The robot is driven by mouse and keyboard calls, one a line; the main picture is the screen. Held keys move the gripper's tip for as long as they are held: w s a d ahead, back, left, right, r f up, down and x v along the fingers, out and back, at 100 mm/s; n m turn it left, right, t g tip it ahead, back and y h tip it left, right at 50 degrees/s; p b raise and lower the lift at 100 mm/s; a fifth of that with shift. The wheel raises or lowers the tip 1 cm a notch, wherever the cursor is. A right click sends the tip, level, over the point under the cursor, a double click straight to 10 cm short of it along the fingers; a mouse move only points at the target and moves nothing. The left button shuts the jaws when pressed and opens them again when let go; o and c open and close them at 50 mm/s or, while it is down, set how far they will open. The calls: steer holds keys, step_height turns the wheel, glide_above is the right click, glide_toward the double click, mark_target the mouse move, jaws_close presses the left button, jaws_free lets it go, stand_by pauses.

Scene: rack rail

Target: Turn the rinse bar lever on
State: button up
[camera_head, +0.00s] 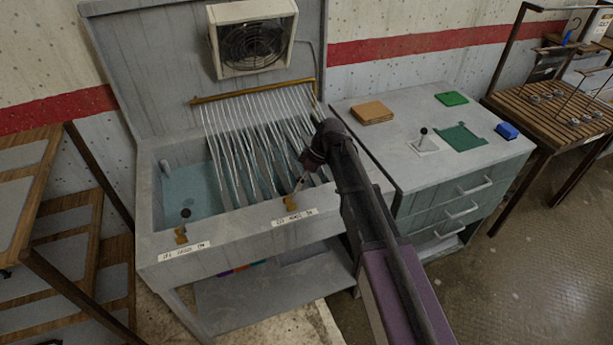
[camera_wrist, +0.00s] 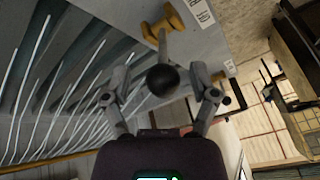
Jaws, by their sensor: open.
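A lever stands on the sink's front rim, with a brass-yellow base (camera_head: 290,203) and a label below it whose words are hard to read. The wrist view shows this base (camera_wrist: 166,22) and the lever's black ball knob (camera_wrist: 163,80). My gripper (camera_head: 304,179) is above the rim at this lever. In the wrist view my gripper (camera_wrist: 163,82) is open, its fingers on either side of the knob with gaps visible. The brass rinse bar (camera_head: 252,91) spans the back of the sink, and thin pale streams run from it into the basin.
A second brass-yellow lever base (camera_head: 181,236) with its own label is on the rim farther left. A fan box (camera_head: 252,38) is above the sink. A grey cabinet (camera_head: 385,100) with a small upright lever (camera_head: 423,139) stands right. Wooden racks flank both sides.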

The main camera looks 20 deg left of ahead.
steer(key=shift+d, duration=0.1)
steer(key=s+d+m+t+h, duration=0.1)
steer(key=s+d+m, duration=0.2)
steer(key=d, duration=1.1)
steer(key=s+d+f+m+t+h, duration=0.1)
steer(key=s+d+m+h, duration=0.1)
steer(key=d+m, duration=0.7)
steer(key=s+d+f+m+t+h, duration=0.1)
steer(key=s+d+m, duration=0.3)
steer(key=d, duration=1.5)
steer(key=m, duration=0.3)
